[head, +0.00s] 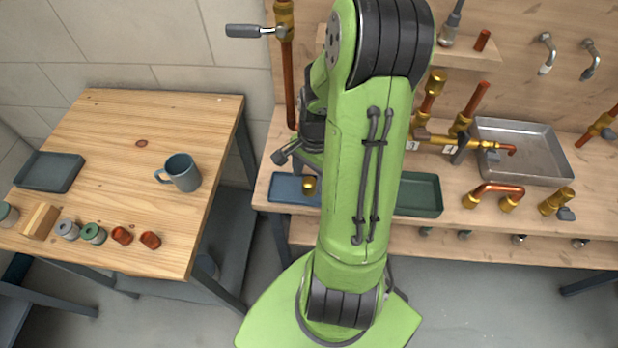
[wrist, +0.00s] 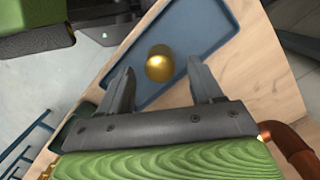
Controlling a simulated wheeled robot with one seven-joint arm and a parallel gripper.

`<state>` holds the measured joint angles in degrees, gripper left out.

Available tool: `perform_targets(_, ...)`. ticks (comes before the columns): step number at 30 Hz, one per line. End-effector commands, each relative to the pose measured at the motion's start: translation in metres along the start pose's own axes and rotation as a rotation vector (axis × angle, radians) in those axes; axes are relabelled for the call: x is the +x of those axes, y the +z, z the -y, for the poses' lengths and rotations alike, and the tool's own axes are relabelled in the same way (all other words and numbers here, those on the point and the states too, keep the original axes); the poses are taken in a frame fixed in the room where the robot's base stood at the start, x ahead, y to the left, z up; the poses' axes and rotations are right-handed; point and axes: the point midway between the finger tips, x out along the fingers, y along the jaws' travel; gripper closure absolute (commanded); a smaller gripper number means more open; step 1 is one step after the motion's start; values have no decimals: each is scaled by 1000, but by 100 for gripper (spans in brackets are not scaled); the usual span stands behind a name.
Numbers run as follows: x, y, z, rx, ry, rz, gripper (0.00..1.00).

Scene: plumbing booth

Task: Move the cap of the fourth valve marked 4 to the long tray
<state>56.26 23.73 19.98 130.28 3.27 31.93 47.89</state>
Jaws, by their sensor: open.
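A brass cap (wrist: 160,64) sits in the blue tray (wrist: 215,30), near its wall. The cap also shows in the head view (head: 309,186), in the blue tray (head: 285,188) on the bench, just left of my arm. My gripper (wrist: 160,70) is open over the tray. In the wrist view the cap appears between its two fingertips, with clear space on both sides and no contact visible. In the head view my arm hides part of the tray. The label 4 (head: 450,149) is on the brass pipework at the right, beside a valve with a grey lever.
A dark green tray (head: 420,194) lies right of my arm, and a metal basin (head: 522,150) stands farther right. Copper and brass fittings (head: 495,194) lie on the bench front. A side table (head: 130,150) at left holds a mug (head: 180,172) and several small parts.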

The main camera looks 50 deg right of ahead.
Motion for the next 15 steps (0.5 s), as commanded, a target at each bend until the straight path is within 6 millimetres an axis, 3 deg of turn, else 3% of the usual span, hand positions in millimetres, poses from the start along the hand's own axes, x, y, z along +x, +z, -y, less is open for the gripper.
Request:
perform_targets(1,-21,-1,1,0,-4,-7,35)
perform_targets(6,-66,0,1,0,-3,-5,35)
perform_targets(12,-92,0,0,-1,-1,-2,35)
perform_targets(15,-103,10,4,-68,-5,-30,35)
